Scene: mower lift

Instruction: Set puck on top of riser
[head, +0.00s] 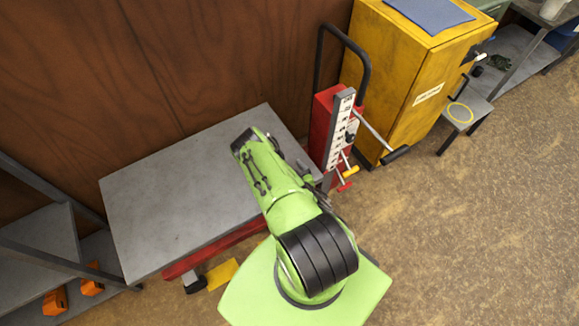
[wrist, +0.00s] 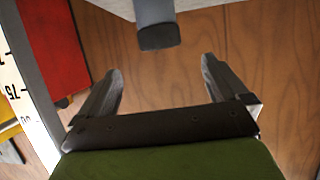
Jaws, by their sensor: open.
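My gripper (wrist: 160,72) is open, with nothing between its fingertips. In the head view my gripper (head: 243,143) is over the back right part of the grey lift table, near the wooden wall. In the wrist view a blue-grey piece with a dark end (wrist: 157,32) hangs into view just beyond the fingertips, apart from them, against a pale grey surface. I cannot tell whether it is the puck or the riser. Neither is clearly identifiable in the head view, where my arm hides part of the table.
The lift table (head: 165,205) is mostly bare on its left. A red post with a white scale (head: 339,125) and handles stands at its right, near a yellow cabinet (head: 405,75). A small stool with a yellow ring (head: 460,112) is farther right. A shelf (head: 38,245) stands left.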

